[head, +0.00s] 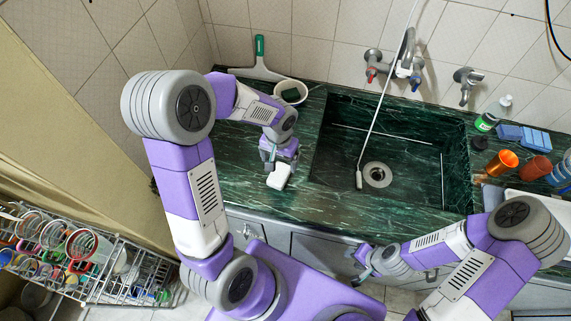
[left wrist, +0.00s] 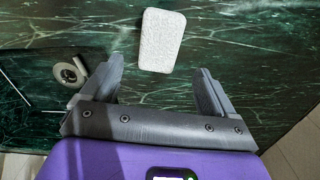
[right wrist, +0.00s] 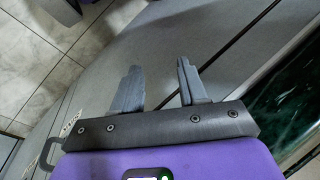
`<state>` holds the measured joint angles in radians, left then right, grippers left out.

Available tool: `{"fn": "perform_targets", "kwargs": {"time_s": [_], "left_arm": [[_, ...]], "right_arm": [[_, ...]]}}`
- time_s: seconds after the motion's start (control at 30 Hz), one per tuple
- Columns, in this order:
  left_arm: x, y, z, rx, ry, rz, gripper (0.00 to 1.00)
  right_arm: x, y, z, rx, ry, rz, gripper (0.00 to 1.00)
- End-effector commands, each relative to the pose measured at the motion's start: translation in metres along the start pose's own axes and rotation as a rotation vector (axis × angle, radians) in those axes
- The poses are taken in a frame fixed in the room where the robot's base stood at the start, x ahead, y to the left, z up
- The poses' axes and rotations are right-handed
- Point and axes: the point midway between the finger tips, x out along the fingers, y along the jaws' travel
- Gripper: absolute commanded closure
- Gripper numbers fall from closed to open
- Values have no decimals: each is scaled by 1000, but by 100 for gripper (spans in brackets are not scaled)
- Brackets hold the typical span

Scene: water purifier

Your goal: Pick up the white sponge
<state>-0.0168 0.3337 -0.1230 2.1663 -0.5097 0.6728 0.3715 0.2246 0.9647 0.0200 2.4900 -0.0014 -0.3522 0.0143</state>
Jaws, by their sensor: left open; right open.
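The white sponge (head: 279,176) lies on the dark green marble counter, left of the sink. In the left wrist view the sponge (left wrist: 161,40) lies just beyond the fingertips, roughly centred between them. My left gripper (head: 274,162) is open and empty, close above the sponge, and partly covers its far end in the head view. Its two fingers show spread apart in the left wrist view (left wrist: 160,75). My right gripper (head: 359,269) is open and empty in front of the grey cabinets, below the counter's front edge. Its fingers also show in the right wrist view (right wrist: 157,68).
The sink (head: 400,150) with its drain (head: 377,174) is right of the sponge. A green-labelled bottle (head: 493,113), blue sponges (head: 523,137) and an orange cup (head: 502,163) are at right. A dish rack (head: 85,262) is lower left.

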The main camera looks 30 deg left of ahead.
Motion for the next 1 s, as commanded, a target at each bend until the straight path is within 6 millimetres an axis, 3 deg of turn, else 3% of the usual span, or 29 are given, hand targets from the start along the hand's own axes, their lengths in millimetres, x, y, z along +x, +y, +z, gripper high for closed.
{"fn": "perform_targets", "kwargs": {"time_s": [0.43,0.77,1.0], "left_arm": [[62,2,4,-1,-4,0,12],[69,2,4,-1,-1,1,12],[68,2,4,0,0,1,45]], "right_arm": [[16,6,0,0,-1,0,57],[17,6,0,0,-1,0,57],[17,6,0,0,-1,0,57]]}}
